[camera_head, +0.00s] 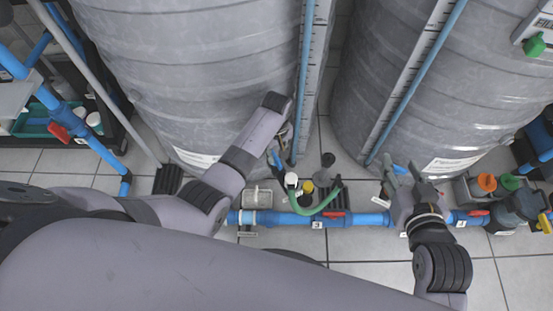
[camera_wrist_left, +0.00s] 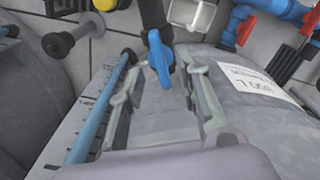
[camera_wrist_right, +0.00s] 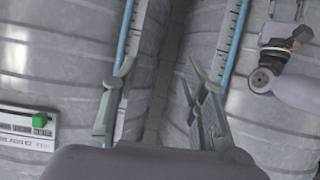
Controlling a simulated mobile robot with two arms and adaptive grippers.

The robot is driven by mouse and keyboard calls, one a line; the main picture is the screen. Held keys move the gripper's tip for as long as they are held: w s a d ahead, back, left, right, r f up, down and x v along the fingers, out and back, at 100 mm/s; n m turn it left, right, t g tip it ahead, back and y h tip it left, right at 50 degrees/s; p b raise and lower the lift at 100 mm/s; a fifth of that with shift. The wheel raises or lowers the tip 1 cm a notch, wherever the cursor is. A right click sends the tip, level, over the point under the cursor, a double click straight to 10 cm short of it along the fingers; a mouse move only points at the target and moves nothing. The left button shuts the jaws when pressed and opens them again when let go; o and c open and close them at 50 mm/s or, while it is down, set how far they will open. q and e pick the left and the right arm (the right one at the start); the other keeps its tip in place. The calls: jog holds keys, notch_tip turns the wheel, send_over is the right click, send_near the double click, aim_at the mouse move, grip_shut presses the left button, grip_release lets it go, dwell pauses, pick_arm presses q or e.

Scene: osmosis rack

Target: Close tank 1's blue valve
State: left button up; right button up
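The blue valve handle (camera_wrist_left: 159,57) on a dark fitting is at the foot of the left grey tank (camera_head: 190,70). In the head view the valve (camera_head: 276,160) is partly hidden by my left gripper (camera_head: 284,140). In the left wrist view my left gripper (camera_wrist_left: 158,85) is open, its two fingers apart on either side of the blue handle; contact cannot be told. My right gripper (camera_head: 405,172) is over the floor pipe before the right grey tank (camera_head: 450,90). In the right wrist view my right gripper (camera_wrist_right: 158,85) is open with nothing between its fingers.
A blue floor pipe (camera_head: 360,219) with red-handled valves runs along the front. A green hose (camera_head: 322,207) and a black-capped upright fitting (camera_head: 328,160) stand right of the left gripper. Another blue handle (camera_head: 399,170) is beside my right gripper. Orange and green caps (camera_head: 487,182) are at right.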

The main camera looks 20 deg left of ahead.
aim_at(276, 159)
pick_arm(q)
notch_tip(276, 159, down, 4)
jog(key=shift+f+b, duration=0.1)
jog(key=shift+b, duration=0.8)
jog(key=shift+f, duration=0.1)
pick_arm(e)
notch_tip(276, 159, up, 10)
jog(key=w+a+t+y, duration=0.1)
jog(key=w+a+t, duration=0.1)
jog(key=t, duration=0.3)
jog(key=shift+w+f+t+y, duration=0.2)
jog(key=shift+w+t+y, duration=0.15)
jog(key=shift+t+y, duration=0.05)
pick_arm(q)
jog(key=shift+c, duration=0.6)
grip_shut()
